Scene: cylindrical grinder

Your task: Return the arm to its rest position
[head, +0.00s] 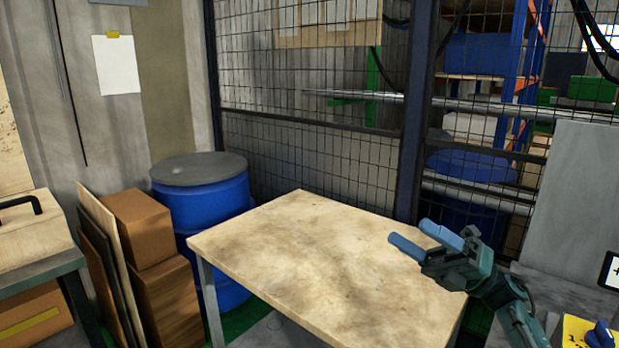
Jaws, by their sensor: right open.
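My right gripper (424,240) is open and empty. Its two blue fingers point left, over the right part of a bare wooden table (290,245), and my right arm comes in from the lower right. I cannot tell how high the fingers are above the table top. My left gripper is not in view.
A blue barrel (202,205) with a grey lid stands behind the table's left side. Cardboard boxes (140,225) and leaning boards stand further left, beside a workbench (35,262). A wire mesh fence (310,150) runs behind the table. A grey panel (580,205) stands at right.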

